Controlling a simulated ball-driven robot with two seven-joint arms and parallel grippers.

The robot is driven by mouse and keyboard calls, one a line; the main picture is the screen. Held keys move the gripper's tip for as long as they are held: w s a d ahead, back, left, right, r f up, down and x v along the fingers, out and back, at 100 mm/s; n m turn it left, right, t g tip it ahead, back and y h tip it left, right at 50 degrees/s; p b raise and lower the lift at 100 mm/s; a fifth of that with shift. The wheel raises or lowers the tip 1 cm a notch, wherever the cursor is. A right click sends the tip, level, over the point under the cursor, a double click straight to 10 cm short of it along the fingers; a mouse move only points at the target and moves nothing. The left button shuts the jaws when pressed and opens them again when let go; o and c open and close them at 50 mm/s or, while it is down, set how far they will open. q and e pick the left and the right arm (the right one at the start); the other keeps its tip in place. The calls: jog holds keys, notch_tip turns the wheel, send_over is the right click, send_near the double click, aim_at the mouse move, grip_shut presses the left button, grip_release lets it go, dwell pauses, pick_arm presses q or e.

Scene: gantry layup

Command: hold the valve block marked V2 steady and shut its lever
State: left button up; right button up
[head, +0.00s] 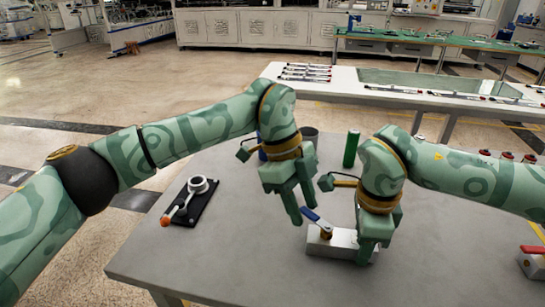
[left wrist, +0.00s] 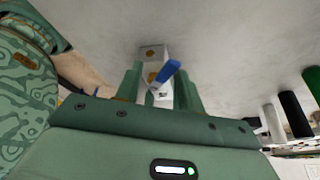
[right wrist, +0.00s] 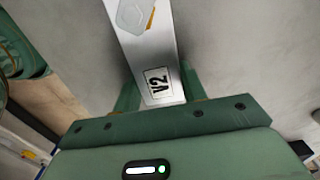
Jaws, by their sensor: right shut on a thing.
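The silver valve block (head: 318,246) lies on the grey table, and its V2 label (right wrist: 158,85) shows in the right wrist view. Its blue lever (head: 317,218) sits on a brass-coloured hub and points obliquely across the block, up and left in the head view. My right gripper (head: 366,250) is shut on the block's labelled end, a finger on each side. My left gripper (head: 300,208) is open above the lever's free end. In the left wrist view, the lever (left wrist: 168,71) shows between its spread fingers; I cannot tell whether either touches it.
A black plate with a round silver fitting and orange-tipped handle (head: 190,200) lies at left. A green cylinder (head: 351,149) and a dark cylinder (head: 309,135) stand behind the grippers. A red-handled block (head: 533,260) is at far right. The front table (head: 240,260) is clear.

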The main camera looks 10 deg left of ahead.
pick_arm(q)
jog(key=s+n, duration=0.1)
jog(key=n, duration=0.1)
jog(key=s+n+t, duration=0.1)
jog(key=n, duration=0.1)
jog(key=shift+s+a+t, duration=0.1)
jog(key=shift+a+t, duration=0.2)
jog(key=shift+s+a+r+n, duration=0.1)
jog(key=shift+s+r+n, duration=0.15)
jog(key=shift+n, duration=0.35)
jog(key=v, duration=1.1)
jog(key=shift+a+r, duration=0.15)
jog(key=shift+a, duration=0.05)
jog(key=shift+m, duration=0.9)
jog(key=x, duration=0.8)
jog(key=w+x, duration=0.1)
jog(key=x, duration=0.3)
jog(key=shift+w, duration=0.1)
grip_shut()
